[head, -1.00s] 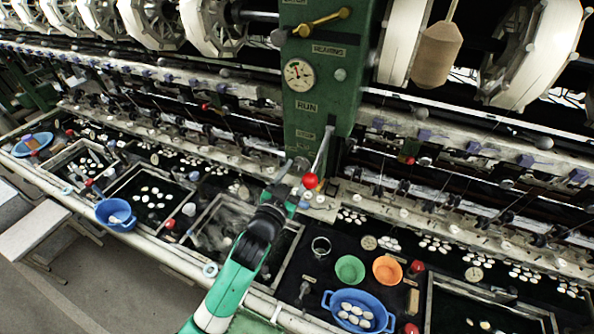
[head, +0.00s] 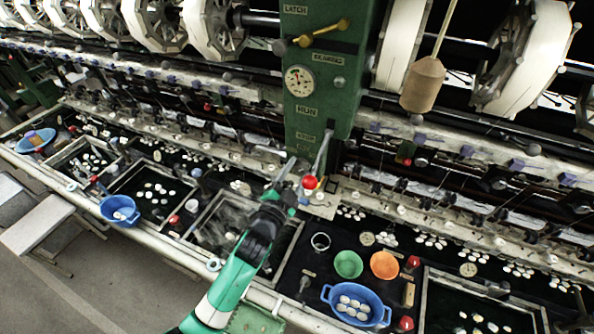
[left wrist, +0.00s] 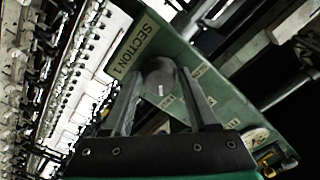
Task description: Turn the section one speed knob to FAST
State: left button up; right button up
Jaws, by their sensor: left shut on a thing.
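The green control post (head: 318,75) stands in the middle of the head view, with a RUN plate, a dial and a lever ending in a red ball (head: 310,182). My left gripper (head: 290,170) is at the lower left of this post, just left of the red ball. In the left wrist view, the grey round speed knob (left wrist: 160,74) sits between the fingers of my left gripper (left wrist: 163,85), which is shut on it. A small white mark shows on the knob. The SECTION 1 label (left wrist: 136,47) is beside it. The speed words are not readable. My right gripper is not in view.
Below the post are a green bowl (head: 348,264), an orange bowl (head: 384,265) and a blue basin (head: 330,294) with pale cocoons. The red-ball lever is close to my left gripper.

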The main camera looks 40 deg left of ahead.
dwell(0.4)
pick_arm(q)
jog(key=o, duration=1.2)
jog(key=b+v, duration=0.1)
jog(key=v, duration=1)
jog(key=shift+s+d, duration=0.15)
jog(key=shift+s, duration=0.2)
